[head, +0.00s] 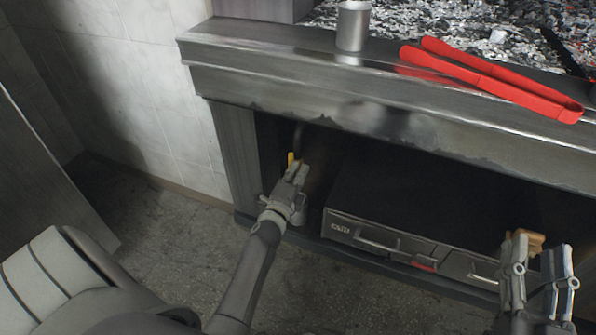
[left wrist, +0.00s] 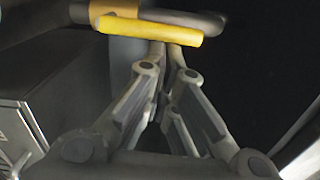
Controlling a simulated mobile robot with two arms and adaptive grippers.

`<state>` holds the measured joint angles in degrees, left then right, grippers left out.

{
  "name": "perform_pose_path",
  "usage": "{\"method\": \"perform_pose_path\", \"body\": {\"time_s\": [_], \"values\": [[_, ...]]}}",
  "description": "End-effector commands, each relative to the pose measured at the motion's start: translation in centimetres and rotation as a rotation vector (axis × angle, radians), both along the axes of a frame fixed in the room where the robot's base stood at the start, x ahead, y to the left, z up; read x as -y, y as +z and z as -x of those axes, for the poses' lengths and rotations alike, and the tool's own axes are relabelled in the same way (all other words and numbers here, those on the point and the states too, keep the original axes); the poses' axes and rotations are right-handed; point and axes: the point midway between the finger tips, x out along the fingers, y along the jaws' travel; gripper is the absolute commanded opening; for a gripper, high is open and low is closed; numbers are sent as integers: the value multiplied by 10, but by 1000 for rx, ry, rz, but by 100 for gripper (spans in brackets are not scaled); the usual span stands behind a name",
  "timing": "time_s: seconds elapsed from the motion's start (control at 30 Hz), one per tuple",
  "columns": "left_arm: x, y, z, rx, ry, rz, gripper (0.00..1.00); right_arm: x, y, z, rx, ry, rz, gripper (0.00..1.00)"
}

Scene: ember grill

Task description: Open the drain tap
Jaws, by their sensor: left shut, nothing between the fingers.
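The drain tap's yellow handle (head: 291,158) shows under the grill's front beam at the left, just beyond my left gripper. In the left wrist view the yellow handle (left wrist: 150,30) lies crosswise at the fingertips, against a dark grey pipe (left wrist: 205,20). My left gripper (head: 298,170) is shut and empty; its fingertips (left wrist: 172,46) meet at the handle's lower edge, but I cannot tell whether they touch it. My right gripper (head: 537,246) is open at the lower right, with its fingers apart.
A dark drawer box (head: 372,234) with metal handles sits right of the tap. Red tongs (head: 490,82) and a metal cup (head: 352,26) rest on the ledge above. A brown object (head: 534,240) is behind my right gripper. Bare floor (head: 165,225) lies at left.

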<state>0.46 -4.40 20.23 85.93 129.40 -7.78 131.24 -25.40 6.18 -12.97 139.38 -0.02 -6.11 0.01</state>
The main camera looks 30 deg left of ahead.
Motion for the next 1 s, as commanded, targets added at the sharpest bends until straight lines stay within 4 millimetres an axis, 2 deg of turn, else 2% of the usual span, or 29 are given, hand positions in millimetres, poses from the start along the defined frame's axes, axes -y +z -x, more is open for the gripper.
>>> {"method": "perform_pose_path", "body": {"time_s": [0.13, 0.23, 0.6, 0.73, 1.0], "values": [[0, 0, 2, 0, 0, -1, 0, 0, 0, 0, 1, 1, 0, 40], [2, -2, 10, -2, 0, 0, 0, 0, 0, 0, 1, 1, -1, 40], [16, -2, 63, -2, 0, 1, 0, 0, 0, 0, 1, 1, 0, 40], [18, -1, 72, -1, 0, 0, 0, 0, 0, 0, 1, 1, 0, 40], [18, -1, 73, 0, 0, 0, 0, 0, 0, 0, 1, 1, 0, 40]]}}
